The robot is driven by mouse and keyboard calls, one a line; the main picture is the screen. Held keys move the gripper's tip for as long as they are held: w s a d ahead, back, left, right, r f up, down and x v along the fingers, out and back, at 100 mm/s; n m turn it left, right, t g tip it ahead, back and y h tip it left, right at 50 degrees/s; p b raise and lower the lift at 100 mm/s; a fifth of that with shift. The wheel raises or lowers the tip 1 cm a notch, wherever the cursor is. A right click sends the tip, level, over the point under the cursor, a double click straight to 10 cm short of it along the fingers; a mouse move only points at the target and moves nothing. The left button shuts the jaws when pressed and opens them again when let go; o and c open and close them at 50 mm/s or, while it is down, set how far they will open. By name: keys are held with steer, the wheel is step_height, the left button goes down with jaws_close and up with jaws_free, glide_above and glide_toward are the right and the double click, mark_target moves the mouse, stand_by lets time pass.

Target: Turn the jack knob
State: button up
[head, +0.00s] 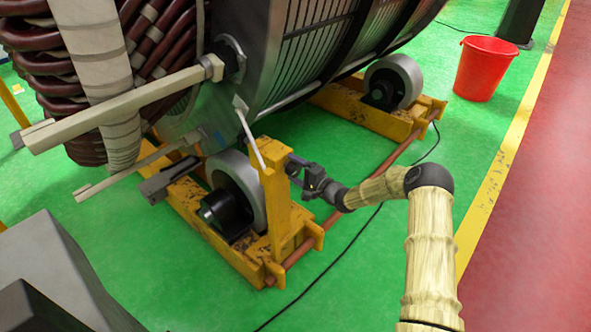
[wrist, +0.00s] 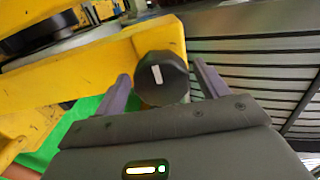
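The jack knob (wrist: 161,77) is a dark, many-sided knob with a white bar mark on its face. In the wrist view it sits against a yellow steel bracket, between my gripper's fingers. My gripper (wrist: 162,88) is open, with one finger to each side of the knob and gaps showing at both sides. In the head view my gripper (head: 294,167) is at the right side of the yellow upright (head: 276,195) of the roller stand. The knob is hard to make out there.
The big stator (head: 300,60) rests on rollers (head: 237,185) in a yellow frame. A long beam (head: 120,108) sticks out to the left. A black cable (head: 345,247) lies on the green floor. A red bucket (head: 485,68) stands at the back right. Floor right of the frame is mostly clear.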

steer(key=shift+d, duration=0.1)
steer(key=p+v, duration=0.2)
steer(key=v, duration=1.5)
steer(key=shift+s, duration=0.2)
